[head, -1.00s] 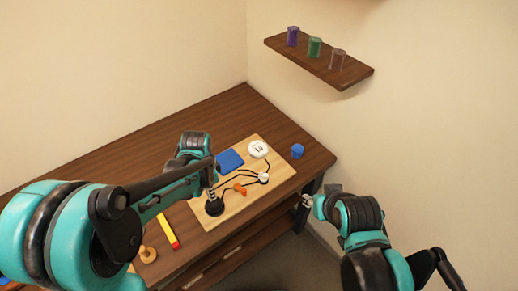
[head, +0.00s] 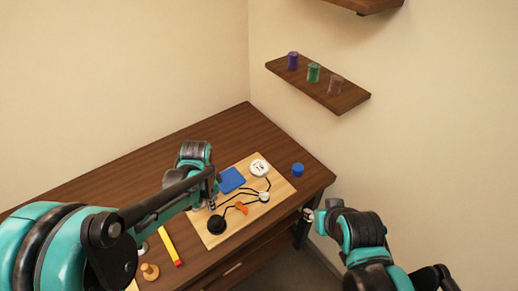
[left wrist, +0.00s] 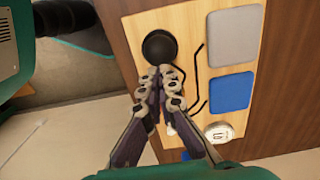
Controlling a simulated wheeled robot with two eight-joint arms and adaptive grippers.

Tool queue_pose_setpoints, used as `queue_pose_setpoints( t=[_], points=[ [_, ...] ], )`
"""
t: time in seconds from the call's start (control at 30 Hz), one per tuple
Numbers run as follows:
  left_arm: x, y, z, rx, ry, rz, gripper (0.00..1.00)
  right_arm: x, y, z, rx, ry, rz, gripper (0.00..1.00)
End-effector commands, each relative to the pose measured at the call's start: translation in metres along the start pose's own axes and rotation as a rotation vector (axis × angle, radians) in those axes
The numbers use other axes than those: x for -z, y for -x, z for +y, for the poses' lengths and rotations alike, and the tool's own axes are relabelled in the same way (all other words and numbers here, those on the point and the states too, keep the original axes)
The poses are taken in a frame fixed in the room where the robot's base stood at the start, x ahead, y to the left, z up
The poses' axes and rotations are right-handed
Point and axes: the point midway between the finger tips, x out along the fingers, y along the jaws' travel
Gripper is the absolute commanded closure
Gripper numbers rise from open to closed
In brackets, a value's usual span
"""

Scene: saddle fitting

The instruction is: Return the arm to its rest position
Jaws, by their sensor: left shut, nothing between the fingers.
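My left gripper (head: 212,201) is shut and empty above the left part of the light wooden board (head: 212,239). In the left wrist view its closed fingertips (left wrist: 160,76) overlap the lower edge of a round black piece (left wrist: 160,47); whether they touch cannot be told. In the head view that black piece (head: 217,224) sits on the board, just in front of the gripper. My right gripper (head: 308,214) is small and partly hidden beside the table's right edge, and its jaws cannot be made out.
The board carries a blue square (head: 231,180), a grey square (left wrist: 234,36), a white dial (head: 258,168), an orange piece (head: 241,208) and black lines. A blue cylinder (head: 298,170), a yellow-red bar (head: 170,246) and a wooden knob (head: 150,271) lie around it. A wall shelf (head: 318,86) holds cups.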

Motion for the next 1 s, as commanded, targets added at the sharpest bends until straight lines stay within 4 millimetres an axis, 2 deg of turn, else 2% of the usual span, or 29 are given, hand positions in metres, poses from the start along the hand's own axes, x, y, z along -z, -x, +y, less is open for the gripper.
queue_pose_setpoints(
  t=[0.23,0.37,0.63,0.8,1.0],
  points=[
    [-0.002,0.002,0.001,0.008,0.016,0.007,1.0,-0.002,-0.002,0.0,0.0,0.0,0.0,0.6],
    [-0.012,0.009,0.005,0.05,0.107,0.046,1.0,-0.008,-0.012,0.0,0.0,0.0,0.0,0.6],
    [-0.05,0.027,0.027,0.194,0.473,0.238,1.0,-0.031,-0.043,0.0,0.0,0.0,0.0,0.6],
    [-0.074,0.025,0.043,0.259,0.698,0.384,1.0,-0.044,-0.061,0.0,0.0,0.0,0.0,0.6],
    [-0.092,0.018,0.056,0.295,0.882,0.521,1.0,-0.053,-0.074,0.0,0.0,0.0,0.0,0.6]
  ],
)
